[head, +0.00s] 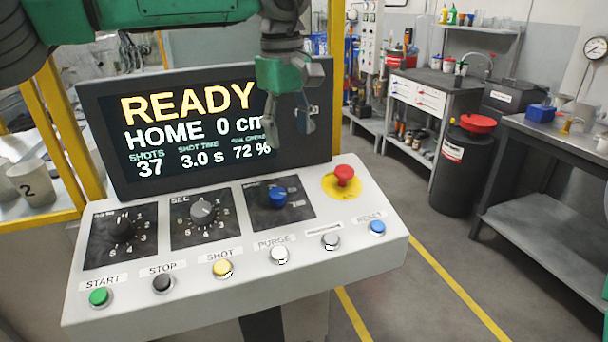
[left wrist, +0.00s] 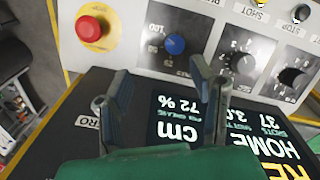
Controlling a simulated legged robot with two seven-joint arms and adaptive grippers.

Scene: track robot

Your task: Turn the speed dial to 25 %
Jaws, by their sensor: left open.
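The panel has a dial with a blue knob (head: 277,196) on a black plate at the right of the dial row. My right gripper is out of view.
The screen (head: 190,130) reads READY, HOME 0 cm, 37, 3.0 s, 72 %. Two dark-plated dials (head: 203,212) lie left of the blue knob. A red stop button (head: 344,176) stands right of it. Several push buttons (head: 222,268) line the front edge.

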